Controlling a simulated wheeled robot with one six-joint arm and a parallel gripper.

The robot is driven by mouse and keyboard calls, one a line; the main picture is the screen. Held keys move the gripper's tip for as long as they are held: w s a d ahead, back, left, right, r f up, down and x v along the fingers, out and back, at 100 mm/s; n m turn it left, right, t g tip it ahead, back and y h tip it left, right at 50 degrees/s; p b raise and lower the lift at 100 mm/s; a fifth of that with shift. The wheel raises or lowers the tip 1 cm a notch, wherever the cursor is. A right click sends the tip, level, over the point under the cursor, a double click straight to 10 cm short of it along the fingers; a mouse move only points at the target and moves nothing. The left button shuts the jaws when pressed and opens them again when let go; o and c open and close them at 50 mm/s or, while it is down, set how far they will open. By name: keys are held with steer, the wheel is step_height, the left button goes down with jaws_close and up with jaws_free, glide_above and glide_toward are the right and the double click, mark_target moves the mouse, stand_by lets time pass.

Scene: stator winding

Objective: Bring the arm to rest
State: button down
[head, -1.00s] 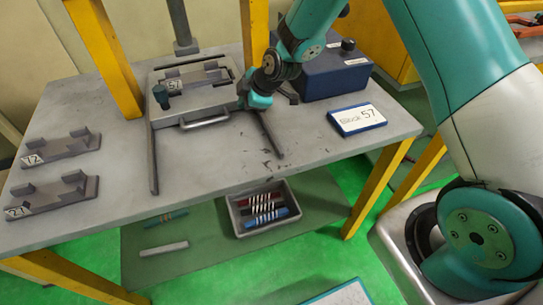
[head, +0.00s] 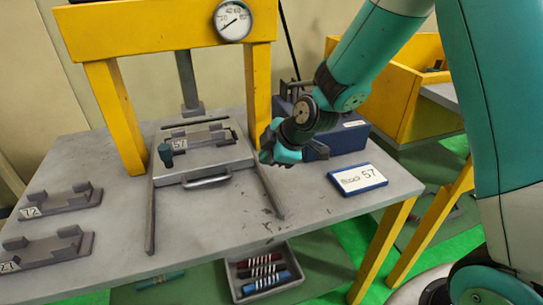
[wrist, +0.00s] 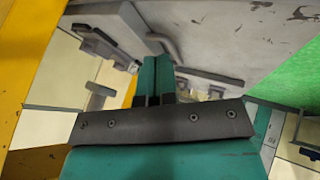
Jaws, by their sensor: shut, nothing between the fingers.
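My gripper (head: 268,152) hangs at the right side of the grey press plate (head: 230,172) in the head view. It looks empty and above the table, just in front of the blue box (head: 345,137). In the wrist view its two teal fingers (wrist: 155,65) are together with nothing between them. My arm bends down to it from the upper right. The block marked 57 (head: 200,137) sits on the plate, clear of my gripper.
The yellow press frame (head: 120,120) with a gauge (head: 232,20) stands over the grey table (head: 310,225). Blocks 72 (head: 60,203) and 27 (head: 45,250) lie at left. A sign (head: 357,180) lies at right. A tray (head: 290,287) of coloured rods is below.

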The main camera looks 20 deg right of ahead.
steer(key=s+a+r+m+g+p, duration=0.1)
steer(key=s+r+m+g+p, duration=0.1)
steer(key=s+r, duration=0.7)
steer(key=s+a+r+m+g+p, duration=0.2)
steer(key=s+r+m, duration=0.5)
steer(key=s, duration=1.1)
step_height(320, 180, up, 3)
steer(key=shift+a+f+g+p, duration=0.2)
steer(key=shift+g+p, duration=0.35)
steer(key=shift+g, duration=0.45)
